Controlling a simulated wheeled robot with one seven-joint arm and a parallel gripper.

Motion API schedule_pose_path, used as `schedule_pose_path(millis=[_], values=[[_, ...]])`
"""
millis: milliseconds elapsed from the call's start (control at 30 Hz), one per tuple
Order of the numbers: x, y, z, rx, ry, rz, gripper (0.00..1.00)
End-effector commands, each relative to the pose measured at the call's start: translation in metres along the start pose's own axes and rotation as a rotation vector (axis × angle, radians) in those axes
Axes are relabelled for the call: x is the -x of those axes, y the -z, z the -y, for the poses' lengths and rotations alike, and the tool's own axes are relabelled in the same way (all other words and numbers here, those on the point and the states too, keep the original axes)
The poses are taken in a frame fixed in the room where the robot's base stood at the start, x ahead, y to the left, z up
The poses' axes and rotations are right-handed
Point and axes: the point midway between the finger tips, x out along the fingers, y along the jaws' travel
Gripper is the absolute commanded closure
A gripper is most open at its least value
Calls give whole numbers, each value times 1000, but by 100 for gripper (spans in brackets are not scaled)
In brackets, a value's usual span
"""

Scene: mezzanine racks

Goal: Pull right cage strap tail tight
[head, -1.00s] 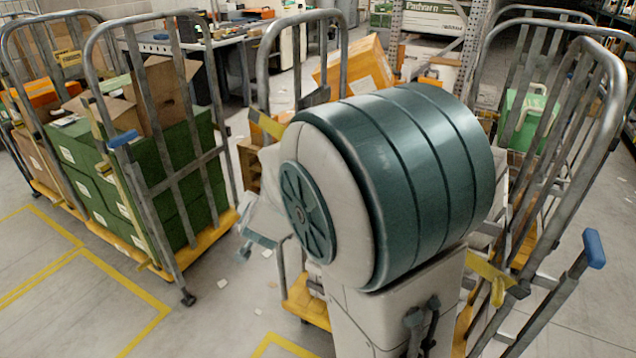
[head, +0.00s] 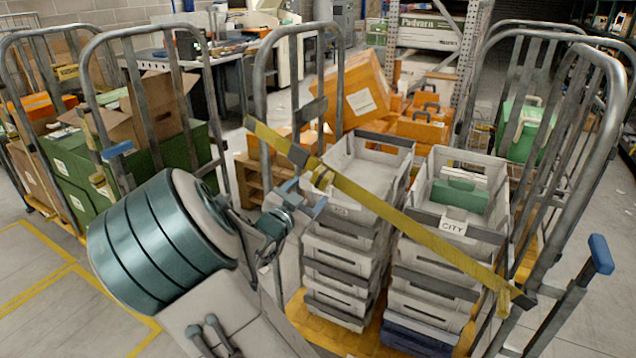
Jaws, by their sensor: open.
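The right cage (head: 600,115) is a grey tubular roll cage on a yellow base, holding two stacks of grey totes. A yellow strap (head: 400,220) slopes across its open front from a dark fitting at upper left to a dark buckle (head: 522,298) at lower right. A short yellow strap tail (head: 503,303) hangs beside that buckle. My gripper (head: 305,198) is open and empty, in front of the left tote stack, just below the upper-left part of the strap. It is well left of the tail. I cannot tell whether it touches a tote.
The totes (head: 340,250) fill the cage; one carries a CITY label. A blue-tipped lever (head: 598,255) sticks out at the cage's right. Another cage (head: 150,90) with green crates and open cartons stands left. Orange cases (head: 420,120) lie behind. Floor at far left is clear.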

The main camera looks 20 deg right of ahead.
Motion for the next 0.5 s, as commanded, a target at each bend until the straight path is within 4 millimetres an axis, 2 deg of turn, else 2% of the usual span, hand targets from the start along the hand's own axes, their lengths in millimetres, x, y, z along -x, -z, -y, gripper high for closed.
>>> schedule_pose_path(millis=[33,200,333,500], values=[[-12,1,-2,1,-4,-4,33],[-42,1,-1,2,-2,-2,33],[-56,0,0,0,0,-1,33],[-63,0,0,0,0,1,33]])
